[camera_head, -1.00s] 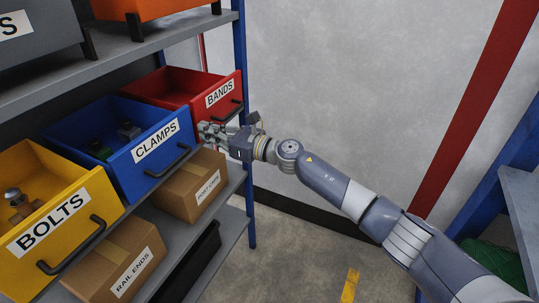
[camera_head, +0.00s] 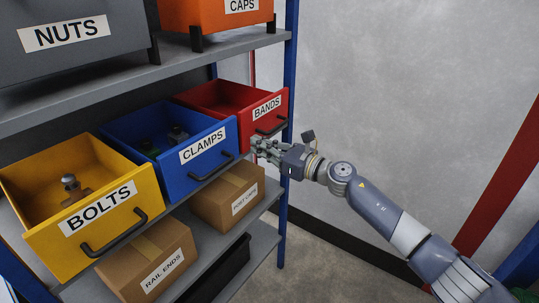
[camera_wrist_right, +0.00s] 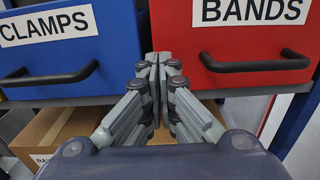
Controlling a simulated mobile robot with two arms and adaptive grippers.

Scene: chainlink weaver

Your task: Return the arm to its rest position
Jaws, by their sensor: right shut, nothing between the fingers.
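My right gripper (camera_head: 259,146) is shut and empty. It is in front of the shelf, near the gap between the blue CLAMPS drawer (camera_head: 165,185) and the red BANDS drawer (camera_head: 245,135). In the right wrist view its closed fingers (camera_wrist_right: 158,58) point at the seam between the two drawer fronts, and the black handles of CLAMPS (camera_wrist_right: 48,78) and BANDS (camera_wrist_right: 255,65) lie to either side, apart from the fingers. Whether the fingertips touch a drawer front I cannot tell. My right arm reaches in from the lower right. My left gripper is not in view.
The yellow BOLTS drawer (camera_head: 40,240) stands open at the left. Cardboard boxes, RAIL ENDS (camera_head: 135,250) and another (camera_head: 215,212), sit on the lower shelf. A blue post (camera_head: 288,80) stands right of BANDS. Open floor (camera_head: 330,270) lies beneath my arm.

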